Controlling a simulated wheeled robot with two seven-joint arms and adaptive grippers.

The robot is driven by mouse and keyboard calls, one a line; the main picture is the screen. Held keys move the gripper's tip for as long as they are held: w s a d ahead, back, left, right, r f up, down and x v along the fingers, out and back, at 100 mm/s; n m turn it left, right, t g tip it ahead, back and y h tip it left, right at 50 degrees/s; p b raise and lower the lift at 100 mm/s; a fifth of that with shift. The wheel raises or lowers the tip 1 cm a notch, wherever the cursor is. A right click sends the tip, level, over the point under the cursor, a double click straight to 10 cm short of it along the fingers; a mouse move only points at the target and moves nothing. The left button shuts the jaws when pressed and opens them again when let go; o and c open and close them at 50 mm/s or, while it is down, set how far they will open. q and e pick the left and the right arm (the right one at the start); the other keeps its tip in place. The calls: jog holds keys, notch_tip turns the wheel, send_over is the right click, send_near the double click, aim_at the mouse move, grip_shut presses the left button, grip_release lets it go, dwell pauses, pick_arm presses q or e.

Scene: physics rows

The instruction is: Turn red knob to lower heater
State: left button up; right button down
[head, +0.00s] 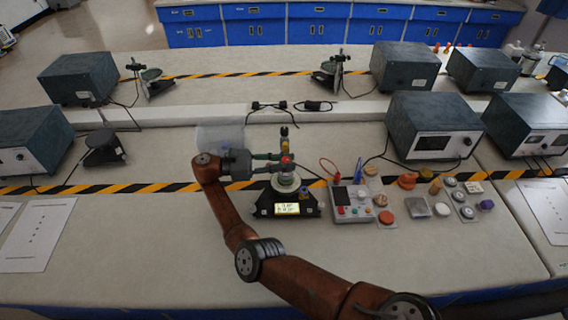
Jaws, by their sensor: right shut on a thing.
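A small device with a black base (309,211), a lit yellow display (287,208) and a pale round plate (287,184) stands on the bench in the middle. Above the plate is a short upright column with a red knob (287,159) and a dark and yellow top (284,133). My right gripper (280,162) reaches in from the left side of the column, with its arm bent round from the lower right. Its fingers are shut on the red knob. The fingertips partly cover the knob, and the display digits are too small to read surely. My left gripper is not in view.
A grey control box (352,205) with probe leads stands just right of the device, with several small knobs and pucks beyond it. A translucent container (220,136) is behind my gripper. Grey instrument boxes (430,127) line the back.

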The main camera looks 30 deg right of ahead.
aim_at(286, 159)
dwell(0.3)
jog(key=c, duration=1.7)
grip_release()
jog(key=shift+d, duration=0.1)
jog(key=shift+r, duration=0.1)
notch_tip(286, 159, up, 10)
jog(key=shift+f, duration=0.1)
